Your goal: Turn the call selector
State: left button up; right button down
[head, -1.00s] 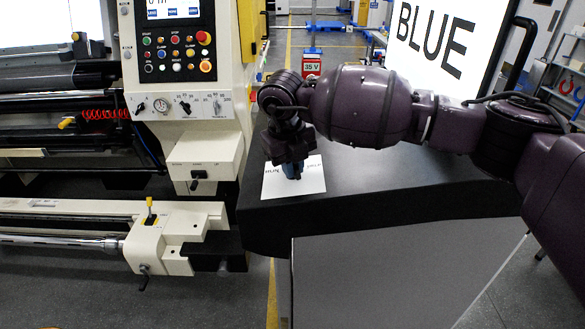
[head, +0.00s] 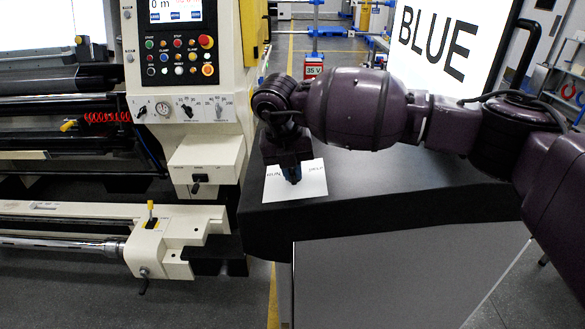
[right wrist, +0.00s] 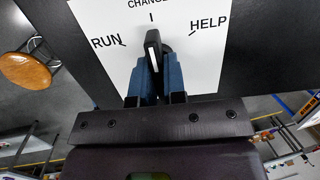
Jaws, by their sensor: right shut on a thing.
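The call selector (right wrist: 152,42) is a dark knob with a white stripe, on a white plate (head: 312,184) marked RUN, CHANGE and HELP. In the right wrist view its stripe points roughly at the CHANGE mark, between RUN on the left and HELP on the right. My right gripper (head: 291,178) reaches down to the plate in the head view. In the right wrist view its blue fingers (right wrist: 155,68) are shut on the selector, one on each side. In the head view the gripper hides the knob. My left gripper is out of view.
The plate lies on a dark console top (head: 400,185) near its left end. A cream machine with a button panel (head: 180,58) stands to the left. A lit board reading BLUE (head: 435,42) stands behind the console. The console top right of the plate is clear.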

jog(key=c, duration=1.2)
grip_release()
jog(key=v, duration=1)
jog(key=shift+r+b, duration=0.4)
